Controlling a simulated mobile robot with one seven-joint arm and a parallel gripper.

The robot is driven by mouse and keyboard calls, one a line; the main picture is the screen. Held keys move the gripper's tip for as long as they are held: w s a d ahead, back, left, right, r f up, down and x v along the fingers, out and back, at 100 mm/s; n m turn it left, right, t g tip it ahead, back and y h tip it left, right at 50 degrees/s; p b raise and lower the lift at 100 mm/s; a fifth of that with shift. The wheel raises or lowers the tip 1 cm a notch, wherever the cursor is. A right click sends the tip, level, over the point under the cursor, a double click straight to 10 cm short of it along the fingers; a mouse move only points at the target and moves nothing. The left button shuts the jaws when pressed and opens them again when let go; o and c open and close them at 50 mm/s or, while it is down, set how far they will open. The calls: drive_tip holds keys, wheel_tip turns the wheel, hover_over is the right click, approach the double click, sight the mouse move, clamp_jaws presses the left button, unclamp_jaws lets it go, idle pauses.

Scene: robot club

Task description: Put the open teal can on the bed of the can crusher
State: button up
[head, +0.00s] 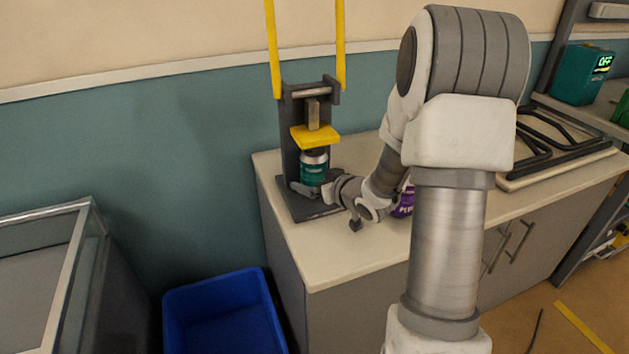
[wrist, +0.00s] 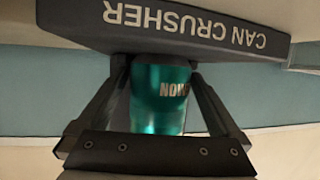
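The teal can (head: 314,170) is upright in the can crusher (head: 291,150), over its dark bed (head: 297,211) and below the yellow press plate (head: 315,137). Its silver top shows just under the plate. My gripper (head: 312,187) reaches in low from the right. In the wrist view the picture is upside down, and the teal can (wrist: 160,98) fills the space between my two fingers (wrist: 158,72), which close against its sides. The crusher's lettered front (wrist: 190,25) is close by. I cannot tell if the can's base touches the bed.
A purple can (head: 404,202) stands on the counter (head: 345,254), partly hidden behind my arm. The crusher's yellow handle bars (head: 273,50) rise above it. A blue bin (head: 222,310) is on the floor at left. A dark rack (head: 555,140) lies on the counter at right.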

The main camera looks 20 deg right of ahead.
drive_tip(key=shift+r, duration=0.25)
drive_tip(key=p+v, duration=0.3)
drive_tip(key=v, duration=0.7)
drive_tip(key=shift+s+d+r+p, duration=0.1)
drive_tip(key=shift+s+r+p, duration=0.15)
drive_tip(key=shift+s+p, duration=0.05)
drive_tip(key=shift+s+d+r, duration=0.1)
drive_tip(key=shift+s, duration=0.55)
drive_tip(key=shift+r, duration=0.1)
